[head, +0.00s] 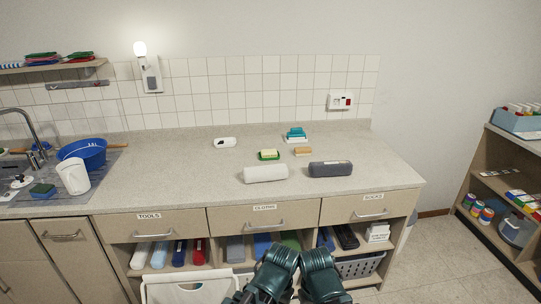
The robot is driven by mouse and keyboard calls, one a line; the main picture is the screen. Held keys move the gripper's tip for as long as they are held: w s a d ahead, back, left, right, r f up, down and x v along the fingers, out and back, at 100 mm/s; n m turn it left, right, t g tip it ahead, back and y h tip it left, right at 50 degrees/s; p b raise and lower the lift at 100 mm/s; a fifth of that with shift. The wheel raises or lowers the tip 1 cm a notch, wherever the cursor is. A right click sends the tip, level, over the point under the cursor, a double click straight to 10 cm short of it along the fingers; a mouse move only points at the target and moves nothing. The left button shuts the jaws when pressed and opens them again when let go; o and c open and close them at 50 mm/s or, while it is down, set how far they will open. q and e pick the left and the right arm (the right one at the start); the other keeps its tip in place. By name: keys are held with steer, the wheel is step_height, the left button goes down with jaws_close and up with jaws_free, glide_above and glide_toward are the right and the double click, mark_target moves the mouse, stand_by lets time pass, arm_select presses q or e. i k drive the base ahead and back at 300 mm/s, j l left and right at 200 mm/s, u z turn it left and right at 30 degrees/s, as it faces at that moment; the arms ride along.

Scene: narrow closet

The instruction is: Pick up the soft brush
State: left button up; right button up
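I cannot tell for certain which thing is the soft brush. A small tan block (302,152), perhaps a brush, lies on the counter (210,180) right of centre. Left of it is a green item with a pale yellow top (268,155), and behind it a teal item on a white base (296,135). My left gripper (279,263) and my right gripper (317,262) are side by side at the bottom, in front of the drawers and below the countertop. They are apart from the counter items. Their fingers are too unclear to show open or shut.
A pale roll (265,174) and a dark grey roll (330,169) lie near the counter's front. A white oval item (224,142) is behind. The sink area with a blue pot (88,152) is left. A shelf unit (490,180) stands right, with floor between.

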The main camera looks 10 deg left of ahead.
mark_target(299, 151)
steer(key=i+l+z, duration=0.1)
steer(key=l, duration=0.3)
steer(key=i+l+z, duration=0.1)
steer(key=i+l, duration=0.25)
steer(key=i+l+z, duration=0.15)
steer(key=i+l, duration=0.15)
steer(key=i, duration=0.15)
